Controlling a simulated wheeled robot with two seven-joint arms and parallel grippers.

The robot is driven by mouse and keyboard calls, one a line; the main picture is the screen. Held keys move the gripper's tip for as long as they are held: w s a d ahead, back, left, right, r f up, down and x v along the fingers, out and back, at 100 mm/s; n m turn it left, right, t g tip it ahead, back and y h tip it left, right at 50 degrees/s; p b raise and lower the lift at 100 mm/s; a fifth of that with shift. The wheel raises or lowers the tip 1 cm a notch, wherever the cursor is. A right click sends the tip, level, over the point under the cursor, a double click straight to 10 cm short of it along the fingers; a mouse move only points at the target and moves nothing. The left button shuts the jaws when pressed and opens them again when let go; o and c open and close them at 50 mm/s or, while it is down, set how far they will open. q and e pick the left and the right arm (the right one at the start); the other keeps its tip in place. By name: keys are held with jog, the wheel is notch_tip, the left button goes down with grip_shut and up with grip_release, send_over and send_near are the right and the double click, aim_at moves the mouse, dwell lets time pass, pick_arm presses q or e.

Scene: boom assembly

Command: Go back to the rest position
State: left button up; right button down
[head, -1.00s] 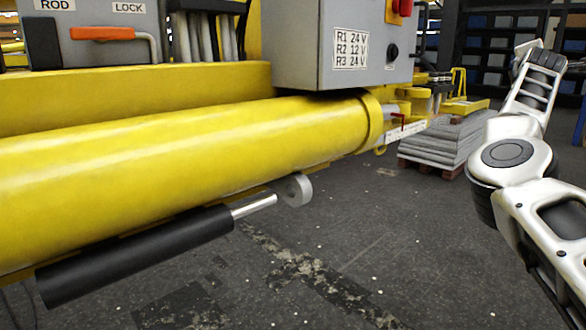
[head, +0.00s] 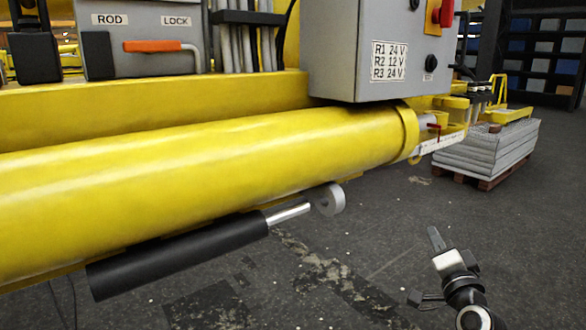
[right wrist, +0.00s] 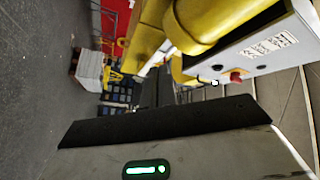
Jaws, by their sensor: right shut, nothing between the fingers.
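My right gripper (head: 438,240) shows at the lower right of the head view, over the dark floor and apart from everything. Its fingers are shut with nothing between them. My left gripper is not in view. The yellow boom tube (head: 200,190) lies across the left and middle of the head view. A black cylinder (head: 180,260) with a silver rod ending in a ring (head: 329,199) hangs below it, left of my right gripper. The tube also shows at the top of the right wrist view (right wrist: 192,25).
A grey control box (head: 350,45) with a red knob stands above the tube. An orange-handled lever (head: 152,46) sits on a grey box marked ROD and LOCK. A pallet of grey slabs (head: 490,148) stands at the back right. The floor (head: 390,220) around my right gripper is clear.

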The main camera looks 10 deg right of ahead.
jog(key=s+a+f+n+g+y, duration=0.45)
jog(key=s+a+f+n, duration=0.45)
jog(key=a+f, duration=0.45)
jog(key=s+a+f+n+g+y, duration=0.1)
jog(key=s+a+f+n+g, duration=0.1)
jog(key=s, duration=0.7)
jog(key=s+a+f+n+g, duration=0.3)
jog(key=s+a+f, duration=0.2)
jog(key=s+a, duration=0.2)
jog(key=shift+s+a+f+n+y+p, duration=0.3)
jog(key=shift+s+f+n+y+p, duration=0.1)
jog(key=shift+s, duration=0.75)
